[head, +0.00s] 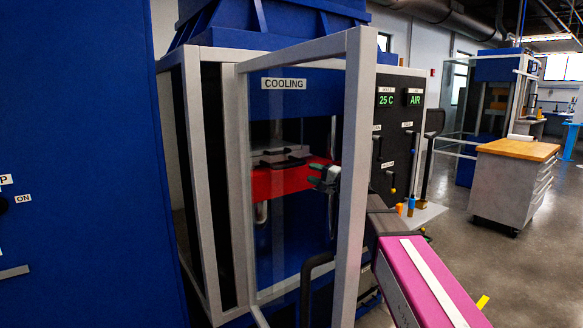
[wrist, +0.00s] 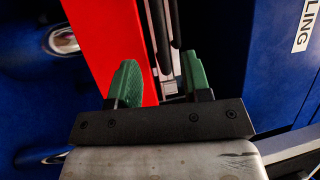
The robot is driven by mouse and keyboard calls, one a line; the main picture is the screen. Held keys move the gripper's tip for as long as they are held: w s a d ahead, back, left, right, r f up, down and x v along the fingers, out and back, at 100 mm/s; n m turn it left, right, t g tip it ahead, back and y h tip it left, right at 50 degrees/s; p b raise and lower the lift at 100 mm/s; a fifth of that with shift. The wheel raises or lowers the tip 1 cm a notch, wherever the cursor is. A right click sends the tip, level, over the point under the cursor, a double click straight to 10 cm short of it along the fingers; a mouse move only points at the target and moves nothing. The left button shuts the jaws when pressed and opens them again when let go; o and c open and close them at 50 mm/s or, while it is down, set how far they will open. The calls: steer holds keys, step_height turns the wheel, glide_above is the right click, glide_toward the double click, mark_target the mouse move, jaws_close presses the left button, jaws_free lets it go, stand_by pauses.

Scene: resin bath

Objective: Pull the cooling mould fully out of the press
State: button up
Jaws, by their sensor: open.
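In the head view, the grey mould (head: 280,154) with black handles sits on a red platen (head: 285,181) inside the press under the COOLING label. I see it through the glass of a framed door. My gripper (head: 324,178) is behind that glass, just right of the mould's front. In the wrist view my gripper (wrist: 160,85) is open, with two green fingertips apart. Black handle bars (wrist: 160,40) lie between the fingertips in the picture, beside the red platen (wrist: 105,40). I cannot tell how deep they are between the fingers. Most of the mould is hidden.
The door's light grey post (head: 355,170) crosses in front of my arm. A black control panel (head: 397,140) reading 25 C and AIR stands right of the press. A wood-topped cabinet (head: 515,180) stands farther right, with open floor around it. A blue wall panel (head: 80,120) fills the left.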

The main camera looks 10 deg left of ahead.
steer(key=x, duration=0.9)
steer(key=shift+w+a, duration=0.15)
steer(key=shift+a, duration=0.15)
jaws_close()
